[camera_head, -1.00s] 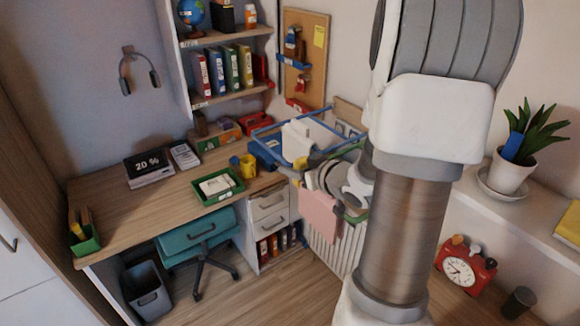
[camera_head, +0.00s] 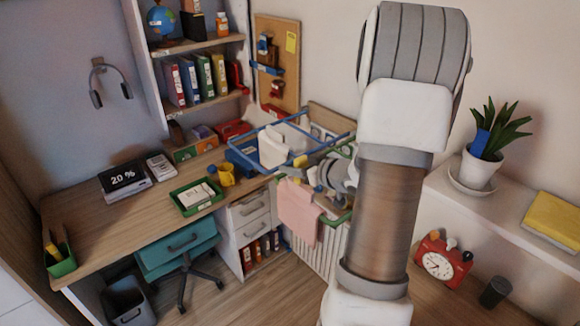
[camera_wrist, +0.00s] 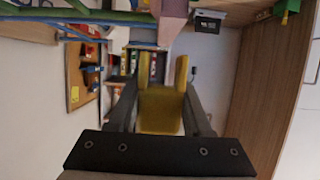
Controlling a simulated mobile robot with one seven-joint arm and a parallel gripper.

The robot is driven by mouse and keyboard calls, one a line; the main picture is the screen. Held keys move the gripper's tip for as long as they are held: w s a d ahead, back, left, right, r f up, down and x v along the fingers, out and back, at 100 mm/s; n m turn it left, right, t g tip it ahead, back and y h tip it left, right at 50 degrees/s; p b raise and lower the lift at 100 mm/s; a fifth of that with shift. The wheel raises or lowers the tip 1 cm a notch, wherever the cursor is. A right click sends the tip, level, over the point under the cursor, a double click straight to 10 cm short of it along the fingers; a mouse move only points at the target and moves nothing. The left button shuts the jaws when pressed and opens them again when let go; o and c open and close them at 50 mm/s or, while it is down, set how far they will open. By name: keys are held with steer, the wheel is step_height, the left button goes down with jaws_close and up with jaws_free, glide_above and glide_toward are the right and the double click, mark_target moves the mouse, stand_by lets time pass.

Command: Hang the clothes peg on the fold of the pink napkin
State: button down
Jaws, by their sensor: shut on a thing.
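The pink napkin (camera_head: 299,211) hangs folded over a green rail of the drying rack (camera_head: 333,211) in the head view. Its pink end also shows at the top of the wrist view (camera_wrist: 172,22). My gripper (camera_wrist: 161,98) is shut on the yellow clothes peg (camera_wrist: 160,112), whose two prongs point up in the picture, towards the napkin. The peg and napkin look apart in the wrist view.
A white cloth (camera_head: 272,147) hangs on the blue frame (camera_head: 322,135) beside the desk (camera_head: 125,230). A white radiator (camera_head: 326,248) stands behind the napkin. A green tray (camera_head: 196,197) and yellow mug (camera_head: 226,175) are on the desk. A potted plant (camera_head: 482,168) stands at right.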

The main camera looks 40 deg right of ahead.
steer(key=shift+f+b, duration=1.05)
steer(key=shift+f, duration=0.75)
steer(key=shift+c, duration=1.3)
jaws_free()
steer(key=v, duration=1.7)
steer(key=shift+s, duration=0.2)
